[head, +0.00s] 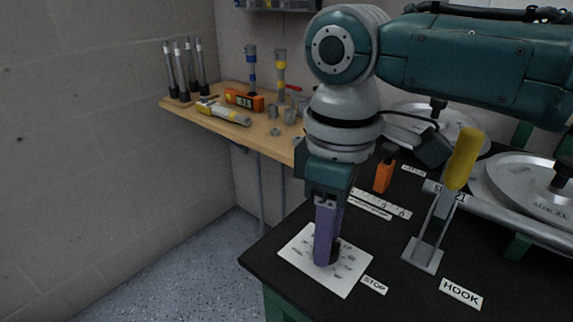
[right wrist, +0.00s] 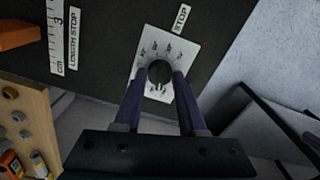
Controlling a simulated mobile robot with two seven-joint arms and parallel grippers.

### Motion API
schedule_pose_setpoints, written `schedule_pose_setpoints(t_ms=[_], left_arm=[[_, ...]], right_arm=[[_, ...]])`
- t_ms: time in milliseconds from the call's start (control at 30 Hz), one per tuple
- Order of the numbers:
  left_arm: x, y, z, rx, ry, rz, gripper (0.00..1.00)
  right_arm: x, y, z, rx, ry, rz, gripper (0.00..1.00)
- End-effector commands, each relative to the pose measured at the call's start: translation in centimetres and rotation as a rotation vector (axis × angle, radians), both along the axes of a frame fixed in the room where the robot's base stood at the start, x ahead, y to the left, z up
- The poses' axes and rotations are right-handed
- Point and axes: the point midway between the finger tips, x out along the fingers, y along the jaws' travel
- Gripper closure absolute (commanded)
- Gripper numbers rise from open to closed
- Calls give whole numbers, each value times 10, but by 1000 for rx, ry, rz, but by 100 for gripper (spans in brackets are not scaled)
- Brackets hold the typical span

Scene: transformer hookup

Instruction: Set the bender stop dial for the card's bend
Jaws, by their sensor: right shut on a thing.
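The stop dial is a dark round knob (right wrist: 159,72) on a white marked plate (head: 346,278), beside a STOP label (head: 374,285). The plate (right wrist: 148,47) also shows in the right wrist view. My right gripper (head: 326,262) points down over the plate, and its purple fingers are shut on the knob, one on each side. In the head view the fingers hide most of the knob. The marks around it are too small to read. I cannot see a card that I can identify. My left gripper is not in view.
A yellow-handled lever (head: 462,160) stands right of my gripper, near the HOOK label (head: 461,293). An orange block (head: 384,176) and a ruler strip (head: 383,203) lie behind. Large grey discs (head: 532,187) are at right. A wooden shelf (head: 228,128) with tools stands at back left.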

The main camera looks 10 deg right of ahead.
Motion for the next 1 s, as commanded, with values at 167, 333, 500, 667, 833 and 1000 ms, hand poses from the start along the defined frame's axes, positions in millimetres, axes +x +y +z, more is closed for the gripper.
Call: schedule_pose_setpoints(t_ms=[167, 333, 500, 667, 833, 1000], left_arm=[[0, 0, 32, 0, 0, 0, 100], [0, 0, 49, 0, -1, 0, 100], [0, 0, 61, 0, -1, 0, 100], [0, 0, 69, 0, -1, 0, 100], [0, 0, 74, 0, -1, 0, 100], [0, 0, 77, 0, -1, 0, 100]], right_arm=[[-2, 1, 6, 1, 6, -166, 100], [-1, 1, 5, 0, 6, -327, 100], [-1, 1, 4, 1, 5, -478, 100], [-1, 1, 2, 0, 4, -597, 100], [0, 1, 2, 1, 2, -694, 100], [0, 1, 1, 1, 1, -755, 100]])
